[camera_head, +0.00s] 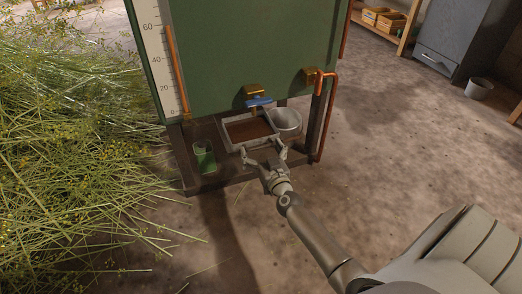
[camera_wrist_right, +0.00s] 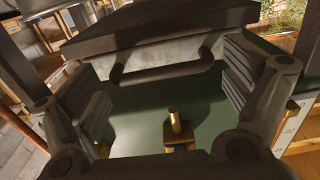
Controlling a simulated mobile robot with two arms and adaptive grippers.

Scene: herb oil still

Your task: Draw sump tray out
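The sump tray (camera_head: 231,142) is a grey, shallow tray with a reddish-brown inside, low under the green still. In the right wrist view its dark front (camera_wrist_right: 160,35) spans the top, with a bar handle (camera_wrist_right: 160,74) on it. My right gripper (camera_head: 264,149) is at the tray's front, its two fingers spread apart. In the right wrist view the gripper (camera_wrist_right: 165,92) has one finger at each side of the handle, with clear gaps. Contact with the handle does not show. My left gripper is not in view.
The green still (camera_head: 250,45) has a blue-handled brass tap (camera_head: 258,100) above the tray. A grey pot (camera_head: 287,120) stands beside the tray, a green vessel (camera_head: 204,156) left of it. A copper pipe (camera_head: 326,120) runs down at right. Cut herbs (camera_head: 70,150) cover the left floor.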

